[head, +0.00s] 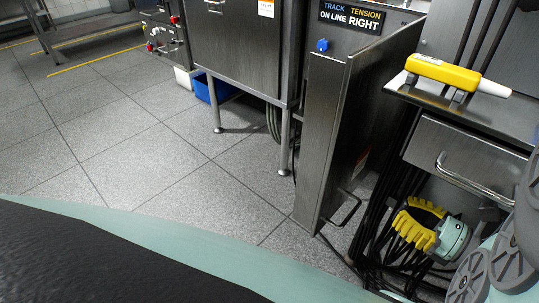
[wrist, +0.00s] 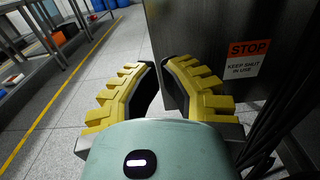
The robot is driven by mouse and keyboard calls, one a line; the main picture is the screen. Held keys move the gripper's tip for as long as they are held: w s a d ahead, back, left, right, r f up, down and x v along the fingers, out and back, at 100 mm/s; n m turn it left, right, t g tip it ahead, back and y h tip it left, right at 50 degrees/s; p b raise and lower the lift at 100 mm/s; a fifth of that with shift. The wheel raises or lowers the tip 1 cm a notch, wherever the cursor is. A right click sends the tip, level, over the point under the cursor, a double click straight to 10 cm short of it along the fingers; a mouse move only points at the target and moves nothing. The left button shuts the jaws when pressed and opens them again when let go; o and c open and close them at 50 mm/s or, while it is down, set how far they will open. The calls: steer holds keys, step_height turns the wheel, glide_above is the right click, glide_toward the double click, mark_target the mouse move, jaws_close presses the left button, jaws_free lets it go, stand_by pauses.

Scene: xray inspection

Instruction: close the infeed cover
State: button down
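The infeed cover appears to be the tall grey metal panel (head: 368,95) standing open, swung out from the machine. A bar handle (head: 345,209) is near its lower edge. In the wrist view the panel (wrist: 190,25) fills the upper right and carries a red and white "STOP, KEEP SHUT IN USE" sign (wrist: 245,60). My gripper (head: 403,222) is low, to the right of the panel and apart from it in the head view. Its yellow ribbed fingers (wrist: 157,70) are spread with nothing between them. The handle is not visible in the wrist view.
A shelf (head: 455,113) with a yellow handheld device (head: 445,72) and a drawer with a handle (head: 470,178) are at right. Dark cables (head: 375,240) hang beside my gripper. A blue bin (head: 215,89) sits under the machine. Tiled floor (head: 130,150) left of the panel is clear.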

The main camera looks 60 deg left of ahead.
mark_target(331, 175)
steer(key=x, duration=0.8)
steer(key=s+p+x, duration=0.1)
steer(key=x, duration=0.4)
steer(key=shift+s+d, duration=0.1)
steer(key=shift+d, duration=0.05)
steer(key=shift+a+f, duration=0.1)
steer(key=shift+a, duration=0.5)
steer(key=shift+s, duration=0.1)
